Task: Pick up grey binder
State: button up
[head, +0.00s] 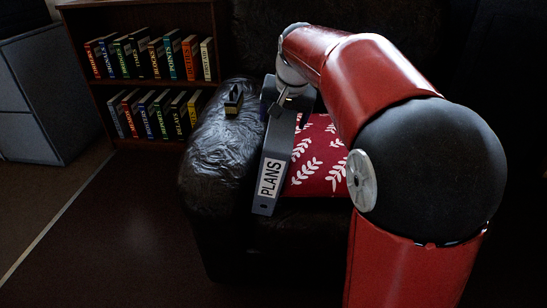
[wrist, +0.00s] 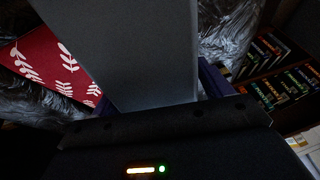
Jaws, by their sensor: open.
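The grey binder (head: 275,165) stands on the armchair seat against the left armrest in the head view, its PLANS label facing the front. In the wrist view its broad grey face (wrist: 140,50) fills the upper middle. My gripper (head: 286,98) is at the binder's upper end in the head view, partly hidden by my wrist. In the wrist view the dark blue fingers of my gripper (wrist: 160,94) show on either side of the binder. The jaws are open, with the binder between them. Whether a finger touches it cannot be told.
A red cushion with white leaves (head: 318,155) lies right of the binder. A bookshelf (head: 150,87) and a grey cabinet (head: 45,90) stand behind left. The floor at front left is clear.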

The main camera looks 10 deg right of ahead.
grip_shut()
dwell(0.5)
jog(key=shift+r, duration=0.1)
